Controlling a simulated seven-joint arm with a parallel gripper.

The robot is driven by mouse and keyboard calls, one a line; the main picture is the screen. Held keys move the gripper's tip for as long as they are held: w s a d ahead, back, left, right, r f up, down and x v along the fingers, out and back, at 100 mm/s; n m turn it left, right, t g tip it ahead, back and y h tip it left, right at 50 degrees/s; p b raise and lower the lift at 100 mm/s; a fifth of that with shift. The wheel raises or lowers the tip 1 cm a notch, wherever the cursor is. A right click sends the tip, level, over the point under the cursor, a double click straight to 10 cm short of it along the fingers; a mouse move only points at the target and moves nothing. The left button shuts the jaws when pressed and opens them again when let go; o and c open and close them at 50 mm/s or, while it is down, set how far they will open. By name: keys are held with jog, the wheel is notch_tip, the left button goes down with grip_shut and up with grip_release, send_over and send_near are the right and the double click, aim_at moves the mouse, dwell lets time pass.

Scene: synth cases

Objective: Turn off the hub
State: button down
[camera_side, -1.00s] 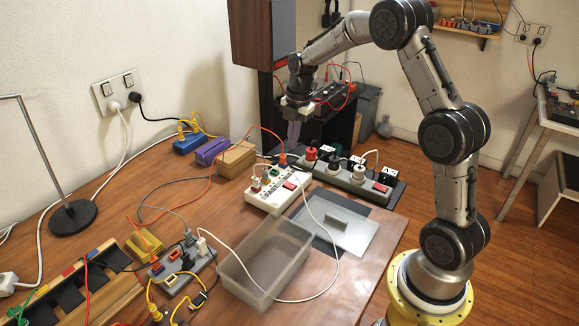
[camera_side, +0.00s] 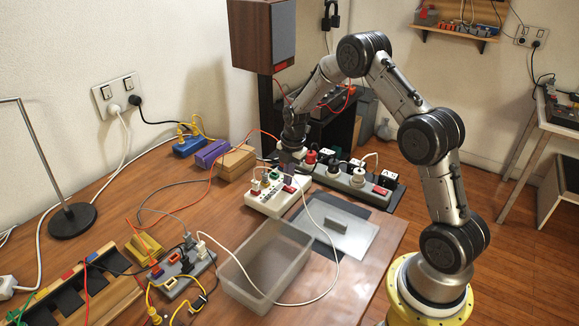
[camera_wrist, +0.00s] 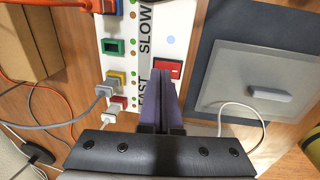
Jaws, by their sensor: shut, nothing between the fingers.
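The white hub (camera_side: 270,203) lies on the wooden table in the side view, with coloured plugs along it. In the wrist view the hub (camera_wrist: 192,25) carries the words SLOW and FAST and a red rocker switch (camera_wrist: 176,65). The switch also shows in the side view (camera_side: 290,188). My gripper (camera_side: 286,162) is shut and empty, low over the far part of the hub. In the wrist view the dark purple fingertips (camera_wrist: 164,73) overlap the switch's edge. I cannot tell whether they touch it. Which way the rocker is tipped is unclear.
A grey power strip (camera_side: 357,181) with several plugs and its own red switch lies behind the hub. A flat lid with a handle (camera_side: 360,236) and a translucent bin (camera_side: 232,287) lie in front. A white cable loops over the bin. A smaller grey block (camera_side: 174,284) stands left.

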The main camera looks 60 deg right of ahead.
jog(key=shift+w+f, duration=0.1)
jog(key=shift+f, duration=0.35)
